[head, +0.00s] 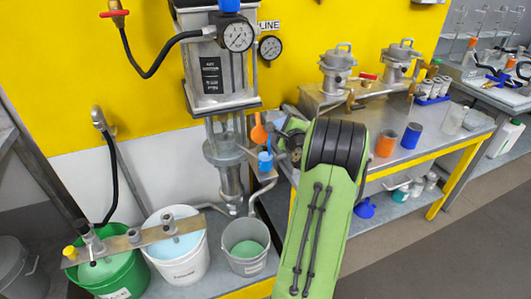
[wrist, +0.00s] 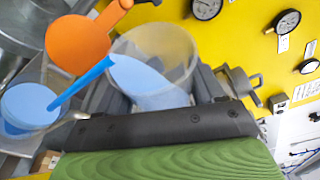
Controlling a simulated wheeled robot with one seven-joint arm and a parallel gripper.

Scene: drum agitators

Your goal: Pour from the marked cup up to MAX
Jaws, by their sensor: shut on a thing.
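My gripper (head: 291,140) is shut on a translucent cup (wrist: 172,48), which shows tilted in the wrist view with light-blue liquid (wrist: 148,84) inside. A blue stream (wrist: 82,82) runs from its lip down to the left into a second clear cup (wrist: 15,128). Blue liquid (wrist: 30,104) shows in that receiving cup, which in the head view is a small blue patch (head: 265,161) on a bracket left of my gripper. I cannot read any mark or MAX line on either cup.
An orange round paddle with a handle (wrist: 78,46) is close beside the stream; it also shows in the head view (head: 258,131). Orange (head: 386,143) and blue (head: 411,135) cups stand on the right bench. Buckets (head: 177,255) stand lower left.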

